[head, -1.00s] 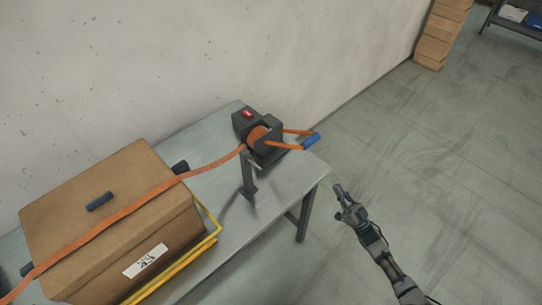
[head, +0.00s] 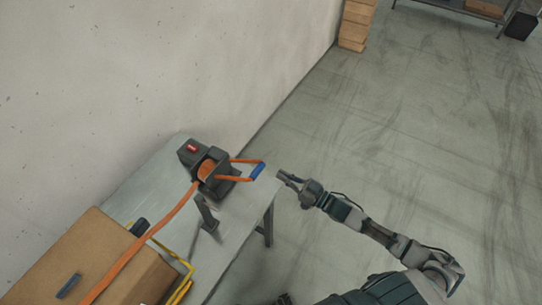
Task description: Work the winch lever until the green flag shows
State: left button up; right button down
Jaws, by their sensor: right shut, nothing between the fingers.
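The winch (head: 207,168) is a dark housing with an orange strap drum, standing at the far end of the metal table. Its lever has orange arms and a blue grip (head: 257,171) that points right, past the table's end. A red mark (head: 191,148) shows on top of the housing; no green flag is visible. The orange strap (head: 150,236) runs from the winch over the cardboard box. My right gripper (head: 284,177) is shut and empty, a little to the right of the blue grip and apart from it. My left gripper is not in view.
The large cardboard box (head: 88,250) sits on the table (head: 232,215) at lower left, with a yellow frame (head: 182,290) beside it. A wall runs behind the table. Stacked boxes (head: 356,25) stand at the back. The floor to the right is clear.

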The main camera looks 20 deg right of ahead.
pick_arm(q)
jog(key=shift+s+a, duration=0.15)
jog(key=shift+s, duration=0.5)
pick_arm(e)
jog(key=shift+s+r, duration=0.2)
jog(key=shift+r, duration=0.1)
jog(key=shift+d, duration=0.15)
jog(key=r+p, duration=0.2)
send_over(260, 171)
jog(key=shift+w+f, duration=0.15)
jog(key=shift+w, duration=0.1)
jog(key=f, duration=0.3)
jog(key=shift+s, duration=0.2)
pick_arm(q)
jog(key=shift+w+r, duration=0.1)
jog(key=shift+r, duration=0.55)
pick_arm(e)
jog(key=shift+s+d+f, duration=0.2)
jog(key=shift+f, duration=0.45)
